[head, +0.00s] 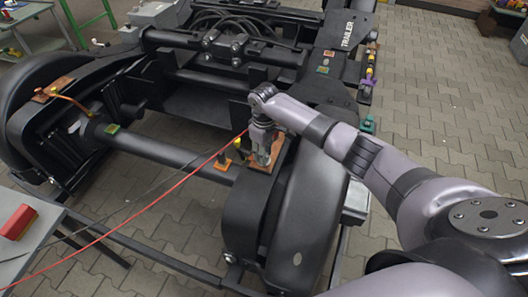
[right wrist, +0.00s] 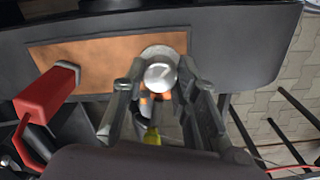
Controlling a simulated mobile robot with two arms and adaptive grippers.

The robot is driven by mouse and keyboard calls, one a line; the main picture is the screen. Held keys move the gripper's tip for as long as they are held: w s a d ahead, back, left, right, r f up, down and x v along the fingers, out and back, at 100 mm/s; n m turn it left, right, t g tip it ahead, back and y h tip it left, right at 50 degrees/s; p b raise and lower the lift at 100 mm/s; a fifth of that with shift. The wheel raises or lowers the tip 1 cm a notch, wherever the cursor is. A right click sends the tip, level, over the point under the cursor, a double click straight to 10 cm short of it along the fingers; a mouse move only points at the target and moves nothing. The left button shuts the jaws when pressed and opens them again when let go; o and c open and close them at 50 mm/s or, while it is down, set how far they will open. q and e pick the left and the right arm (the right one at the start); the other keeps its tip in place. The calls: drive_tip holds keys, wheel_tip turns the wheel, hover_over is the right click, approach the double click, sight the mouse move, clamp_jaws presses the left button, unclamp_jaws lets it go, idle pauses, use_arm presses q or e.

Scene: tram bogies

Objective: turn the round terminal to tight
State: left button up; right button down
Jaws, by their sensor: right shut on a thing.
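The round terminal (right wrist: 160,73) is a silvery knob on a copper-coloured plate (right wrist: 90,62) in the right wrist view. A thin dark mark shows on its face. My right gripper (right wrist: 163,84) has a finger at each side of the knob and is shut on it. In the head view my right gripper (head: 263,155) points down at the copper plate on the near end of the bogie, and it hides the terminal there. My left gripper is not in view.
A red block-like connector (right wrist: 48,92) with a red cable is beside the terminal on the plate. Red and dark cables stretch left in the head view. A yellow-topped part (head: 237,144) stands left of my gripper. A table (head: 22,245) with a red box is at left.

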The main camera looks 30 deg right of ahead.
drive_tip(key=shift+r+m+p, duration=0.25)
drive_tip(key=shift+m+p, duration=0.15)
drive_tip(key=shift+p, duration=0.35)
drive_tip(key=m+p, duration=0.4)
drive_tip(key=p, duration=0.1)
drive_tip(key=shift+a+m+p, duration=0.1)
drive_tip(key=shift+m+p, duration=1.05)
drive_tip(key=shift+m, duration=0.35)
drive_tip(key=shift+f+m+p, duration=0.15)
drive_tip(key=shift+m+p, duration=0.4)
drive_tip(key=shift+m, duration=0.45)
drive_tip(key=shift+w, duration=0.1)
drive_tip(key=c, duration=1.2)
unclamp_jaws()
drive_tip(key=shift+c, duration=0.2)
